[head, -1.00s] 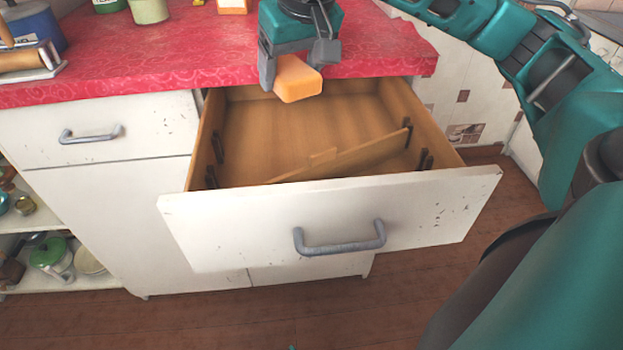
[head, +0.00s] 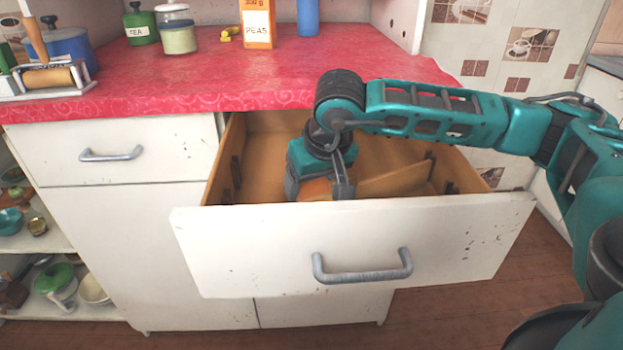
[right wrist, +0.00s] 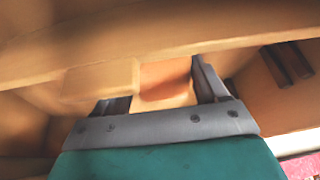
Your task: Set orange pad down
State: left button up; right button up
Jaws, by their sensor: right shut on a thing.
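The orange pad (head: 317,187) is a small block between the fingers of my right gripper (head: 318,192), low inside the open drawer (head: 350,245). The drawer's front panel hides the lower part of the pad and the fingertips in the head view. In the right wrist view the pad (right wrist: 165,80) shows between the two dark fingers, with the wooden divider crossing in front. I cannot tell whether the pad touches the drawer floor. My left gripper is in neither view.
A slanted wooden divider (head: 397,180) lies in the drawer to the right of the gripper. Open shelves with pots stand at lower left.

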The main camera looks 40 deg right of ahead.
jog(key=w+d, duration=0.1)
jog(key=w+d+b, duration=0.1)
jog(key=w, duration=0.1)
jog(key=shift+w+f, duration=0.2)
jog(key=shift+f, duration=0.55)
jog(key=o, duration=1.1)
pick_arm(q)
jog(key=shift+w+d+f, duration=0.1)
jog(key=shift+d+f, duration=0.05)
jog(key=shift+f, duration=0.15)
